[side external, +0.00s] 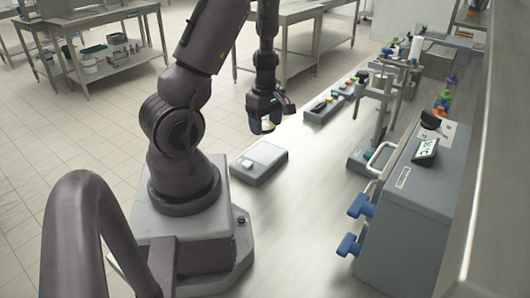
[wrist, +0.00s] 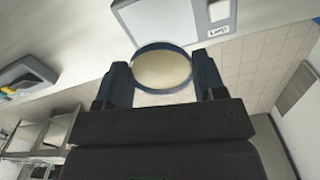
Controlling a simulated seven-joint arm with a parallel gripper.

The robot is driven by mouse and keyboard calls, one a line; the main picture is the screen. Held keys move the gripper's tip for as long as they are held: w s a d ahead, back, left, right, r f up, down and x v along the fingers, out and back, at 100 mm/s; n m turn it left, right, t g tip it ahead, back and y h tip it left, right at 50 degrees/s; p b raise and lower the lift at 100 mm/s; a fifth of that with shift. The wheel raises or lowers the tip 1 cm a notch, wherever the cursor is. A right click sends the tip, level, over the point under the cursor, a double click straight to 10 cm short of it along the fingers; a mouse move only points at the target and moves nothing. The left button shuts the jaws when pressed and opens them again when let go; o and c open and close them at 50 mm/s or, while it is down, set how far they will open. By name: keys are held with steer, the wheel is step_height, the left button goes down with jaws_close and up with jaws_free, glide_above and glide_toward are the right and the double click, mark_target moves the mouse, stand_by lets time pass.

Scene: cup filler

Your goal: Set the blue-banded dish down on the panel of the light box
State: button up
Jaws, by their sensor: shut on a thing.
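My gripper (side external: 267,122) is above the bench, behind the light box in the side view. It is shut on the blue-banded dish (side external: 268,126), a round dish with pale contents. In the wrist view the dish (wrist: 162,68) sits between the two fingers (wrist: 164,85), its blue rim showing. The light box (side external: 247,172) is a low grey box with a white panel (side external: 264,154), and looks bare. In the wrist view the light box (wrist: 226,32) lies at the top, its panel (wrist: 165,22) partly hidden by the dish. The dish is clear of the light box in the side view.
A grey cabinet (side external: 405,220) with blue knobs stands at the front right. A press-like stand (side external: 376,105) and a tray with coloured pieces (side external: 322,108) are farther back. The bench (side external: 310,190) is clear between light box and cabinet.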

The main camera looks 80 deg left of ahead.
mark_target(266, 154)
step_height(266, 154, down, 8)
steer(key=shift+r, duration=0.1)
stand_by(0.4)
steer(key=o, duration=0.9)
